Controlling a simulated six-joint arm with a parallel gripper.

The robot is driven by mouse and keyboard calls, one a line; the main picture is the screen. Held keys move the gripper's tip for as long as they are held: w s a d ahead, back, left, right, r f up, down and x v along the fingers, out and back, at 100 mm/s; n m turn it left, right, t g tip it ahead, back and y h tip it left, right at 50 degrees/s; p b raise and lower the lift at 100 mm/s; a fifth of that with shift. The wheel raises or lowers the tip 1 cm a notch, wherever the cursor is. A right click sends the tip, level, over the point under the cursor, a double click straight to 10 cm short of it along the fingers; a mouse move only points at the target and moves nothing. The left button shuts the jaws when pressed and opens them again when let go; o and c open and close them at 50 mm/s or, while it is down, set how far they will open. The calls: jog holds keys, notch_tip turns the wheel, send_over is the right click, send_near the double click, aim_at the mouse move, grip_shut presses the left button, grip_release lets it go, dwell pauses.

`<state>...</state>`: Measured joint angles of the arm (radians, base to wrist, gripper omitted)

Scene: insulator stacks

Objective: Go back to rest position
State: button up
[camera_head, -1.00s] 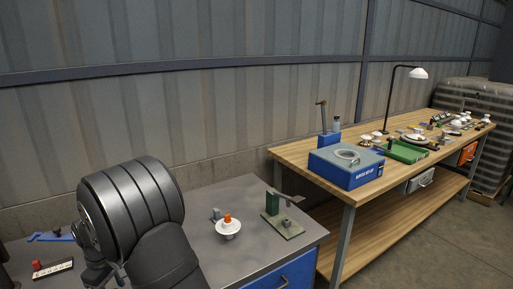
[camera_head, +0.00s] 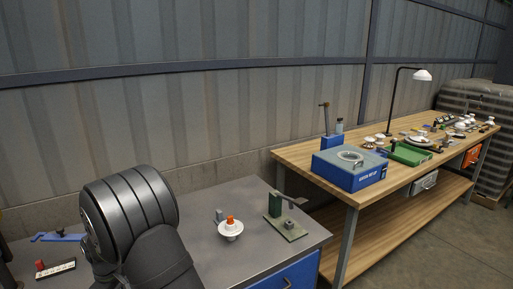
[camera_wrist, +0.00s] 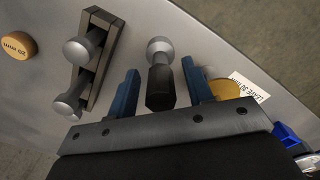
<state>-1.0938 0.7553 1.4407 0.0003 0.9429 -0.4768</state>
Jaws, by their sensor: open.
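My gripper (camera_wrist: 160,85) shows in the wrist view with its two blue fingers spread apart. A silver-headed pin with a black grip (camera_wrist: 160,75) appears between the fingers, with a gap on both sides; I cannot tell how far below them it is. In the head view my dark arm covers the left part of the grey table (camera_head: 190,205), and the gripper itself is hidden there.
In the head view, a white insulator (camera_head: 231,228) with an orange top and a green fixture (camera_head: 285,215) stand on the table. A wooden bench (camera_head: 300,155) carries a blue box (camera_head: 348,170). The wrist view shows a dark rack (camera_wrist: 95,60) with silver studs and an orange disc (camera_wrist: 17,46).

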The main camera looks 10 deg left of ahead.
jog(key=r, duration=0.6)
jog(key=shift+a+r, duration=0.2)
jog(key=shift+r, duration=0.15)
jog(key=s+a+r, duration=0.3)
jog(key=a, duration=0.7)
jog(key=s+a+r, duration=0.2)
jog(key=s+a, duration=0.1)
jog(key=a, duration=0.7)
jog(key=shift+s+f, duration=0.2)
jog(key=shift+f, duration=1.85)
